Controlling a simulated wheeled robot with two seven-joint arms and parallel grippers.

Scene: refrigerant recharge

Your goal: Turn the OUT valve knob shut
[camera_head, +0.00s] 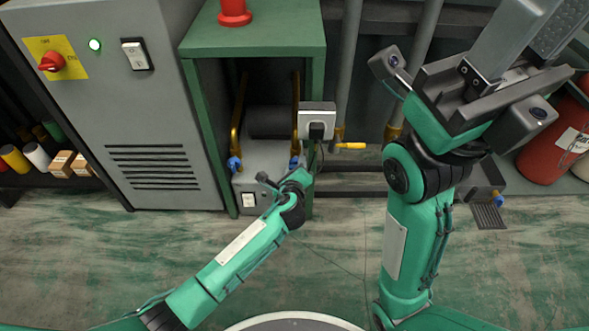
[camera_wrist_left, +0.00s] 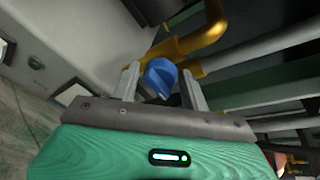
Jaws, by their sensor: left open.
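A blue valve knob (camera_head: 295,162) sits on a brass pipe at the right side of the green-framed bay. A second blue knob (camera_head: 234,164) is on the left pipe. I cannot read which is OUT. My left gripper (camera_head: 288,177) reaches up to the right-hand knob and partly covers it. In the left wrist view a blue knob (camera_wrist_left: 160,78) stands between the two open fingers, with brass pipe behind it; I cannot tell whether they touch it. My right gripper (camera_head: 539,32) is raised at the upper right, fingers apart and empty, tips cut off by the frame.
A grey machine (camera_head: 264,160) with a white switch stands inside the green frame (camera_head: 255,36). A grey cabinet (camera_head: 150,105) is to the left. A gauge box (camera_head: 316,120) hangs on the frame's right post. The floor in front is clear.

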